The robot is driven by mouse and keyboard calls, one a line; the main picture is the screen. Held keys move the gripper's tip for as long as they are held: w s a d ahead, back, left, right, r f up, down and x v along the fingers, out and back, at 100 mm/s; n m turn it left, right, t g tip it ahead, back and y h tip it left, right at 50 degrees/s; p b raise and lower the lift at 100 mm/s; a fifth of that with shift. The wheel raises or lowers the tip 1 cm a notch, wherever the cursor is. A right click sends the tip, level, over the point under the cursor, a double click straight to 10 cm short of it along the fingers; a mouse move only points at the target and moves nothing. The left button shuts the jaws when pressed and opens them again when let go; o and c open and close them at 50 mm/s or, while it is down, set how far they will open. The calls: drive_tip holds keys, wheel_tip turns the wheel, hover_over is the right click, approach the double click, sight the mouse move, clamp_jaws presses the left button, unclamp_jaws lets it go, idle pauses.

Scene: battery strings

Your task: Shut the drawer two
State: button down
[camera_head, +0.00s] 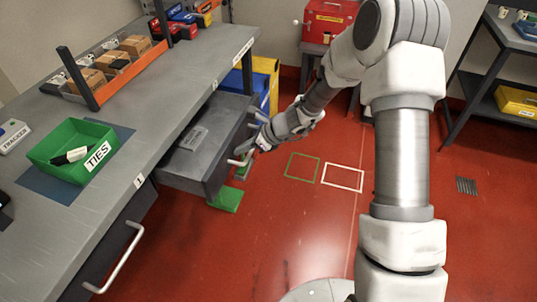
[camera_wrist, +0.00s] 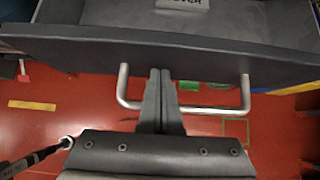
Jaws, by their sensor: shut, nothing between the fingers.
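The handle also shows in the head view (camera_head: 240,162). My gripper (camera_head: 240,149) is at the drawer's front. In the wrist view my gripper (camera_wrist: 160,72) has its fingers shut together and empty. They cross the handle bar between its two ends, tips close to the panel. I cannot tell whether they touch it.
The workbench (camera_head: 150,110) carries a green TIES bin (camera_head: 60,150) and an orange-edged rack (camera_head: 125,75). Another handle (camera_head: 120,262) juts out nearer, at lower left. A yellow bin (camera_head: 265,68) stands behind the drawer. The red floor (camera_head: 275,225) to the right is clear.

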drive_tip(key=w+a+p, duration=0.1)
drive_tip(key=a, duration=0.4)
drive_tip(key=w+a+p, duration=0.1)
drive_tip(key=w+a, duration=0.1)
drive_tip(key=a, duration=0.3)
drive_tip(key=w+a+p, duration=0.1)
drive_tip(key=w+a, duration=0.1)
drive_tip(key=a, duration=0.3)
drive_tip(key=shift+w+a+p, duration=0.1)
drive_tip(key=shift+w+p, duration=0.15)
drive_tip(key=shift+p, duration=0.1)
drive_tip(key=shift+a+r, duration=0.1)
drive_tip(key=shift+r, duration=0.05)
drive_tip(key=shift+a+r, duration=0.1)
